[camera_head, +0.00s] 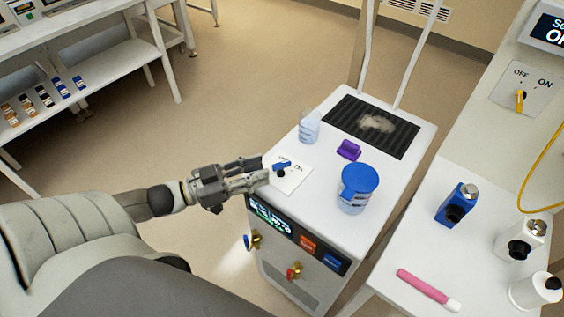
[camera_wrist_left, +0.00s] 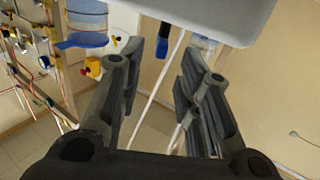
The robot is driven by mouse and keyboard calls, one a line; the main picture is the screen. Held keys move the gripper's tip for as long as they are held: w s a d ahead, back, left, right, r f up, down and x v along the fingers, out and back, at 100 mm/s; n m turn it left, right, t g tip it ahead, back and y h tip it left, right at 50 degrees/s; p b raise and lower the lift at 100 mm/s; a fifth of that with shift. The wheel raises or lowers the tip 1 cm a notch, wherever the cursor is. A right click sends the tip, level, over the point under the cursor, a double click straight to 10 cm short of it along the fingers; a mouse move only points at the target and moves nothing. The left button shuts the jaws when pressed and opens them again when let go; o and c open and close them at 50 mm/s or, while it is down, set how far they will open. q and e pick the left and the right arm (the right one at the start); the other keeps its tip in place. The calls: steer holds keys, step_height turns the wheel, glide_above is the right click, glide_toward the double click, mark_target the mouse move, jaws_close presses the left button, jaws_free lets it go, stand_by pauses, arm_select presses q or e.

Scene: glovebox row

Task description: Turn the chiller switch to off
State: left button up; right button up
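The chiller (camera_head: 330,200) is a white box with a dark grille on top and a lit display on its front. Its switch, a blue lever (camera_head: 283,164) on a black base, sits on a white plate (camera_head: 294,180) at the top's near left corner. "ON" is readable on the plate; the lever's exact setting is hard to tell. My left gripper (camera_head: 261,173) is beside the switch, fingers pointing toward it, apart from the lever. In the left wrist view its fingers (camera_wrist_left: 163,75) are spread and empty, with a blue part (camera_wrist_left: 164,40) beyond them, probably the lever. My right gripper is not shown.
On the chiller stand a blue-lidded jar (camera_head: 356,190), a purple piece (camera_head: 348,150) and a clear beaker (camera_head: 309,126). Another panel with a yellow switch (camera_head: 519,100) is at right, above a bench with bottles (camera_head: 456,203). Valves (camera_head: 293,272) stick out from the chiller's front.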

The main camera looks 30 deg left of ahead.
mark_target(282, 163)
arm_select(q)
steer(key=shift+x, duration=3.45)
steer(key=shift+f, duration=0.1)
steer(key=shift+c, duration=0.5)
jaws_close()
